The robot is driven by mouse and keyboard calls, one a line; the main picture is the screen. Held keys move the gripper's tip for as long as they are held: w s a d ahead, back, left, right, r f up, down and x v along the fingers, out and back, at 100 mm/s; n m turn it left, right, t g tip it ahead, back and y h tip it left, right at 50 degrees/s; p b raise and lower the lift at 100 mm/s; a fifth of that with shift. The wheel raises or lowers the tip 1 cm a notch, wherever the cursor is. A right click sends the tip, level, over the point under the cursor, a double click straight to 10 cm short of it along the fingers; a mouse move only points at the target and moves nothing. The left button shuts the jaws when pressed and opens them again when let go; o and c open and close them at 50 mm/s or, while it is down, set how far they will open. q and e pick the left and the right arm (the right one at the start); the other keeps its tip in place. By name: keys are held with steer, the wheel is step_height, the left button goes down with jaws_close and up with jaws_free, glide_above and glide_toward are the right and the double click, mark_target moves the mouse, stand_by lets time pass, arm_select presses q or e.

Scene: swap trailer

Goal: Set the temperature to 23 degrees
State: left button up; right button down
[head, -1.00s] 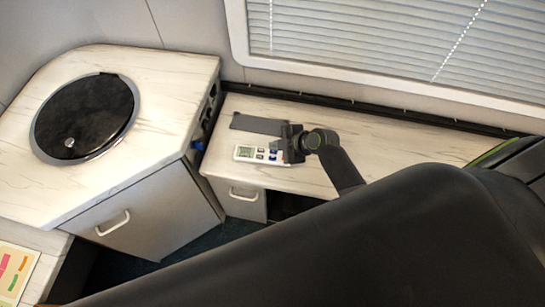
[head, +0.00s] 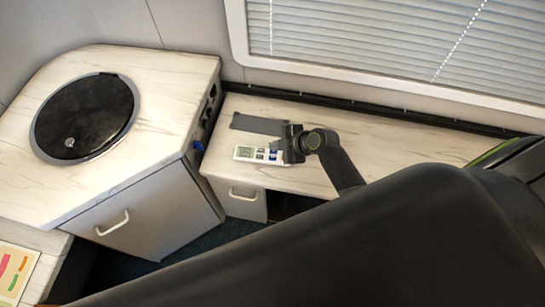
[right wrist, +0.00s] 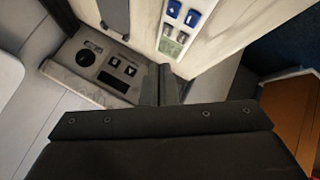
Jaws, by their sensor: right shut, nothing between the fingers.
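A white remote control (head: 258,154) with a grey-green display and several blue and grey buttons lies on the marble-patterned desk (head: 400,137). Its display is too small to read. The remote also shows in the right wrist view (right wrist: 178,28), with its blue buttons and greenish display. My right gripper (head: 284,152) is at the right end of the remote, partly covering that end. In the right wrist view its fingers (right wrist: 160,84) are together, with nothing between them, and their tips are near the display end in that picture. I cannot tell whether they touch it. My left gripper is not in view.
A dark grey flat strip (head: 257,124) lies just behind the remote. A counter with a round black lid (head: 85,117) stands to the left, with a switch panel (right wrist: 110,68) on its side. Blinds (head: 370,45) cover the window behind. The desk is bare to the right.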

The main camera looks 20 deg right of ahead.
mark_target(276, 159)
steer(key=shift+r+b, duration=0.2)
steer(key=shift+b, duration=0.3)
step_height(276, 159, up, 3)
steer(key=shift+r+b, duration=0.2)
steer(key=shift+b, duration=0.95)
step_height(276, 159, down, 9)
steer(key=b, duration=0.7)
steer(key=shift+b, duration=0.3)
stand_by(0.9)
steer(key=shift+f+b, duration=0.35)
steer(key=shift+b, duration=0.05)
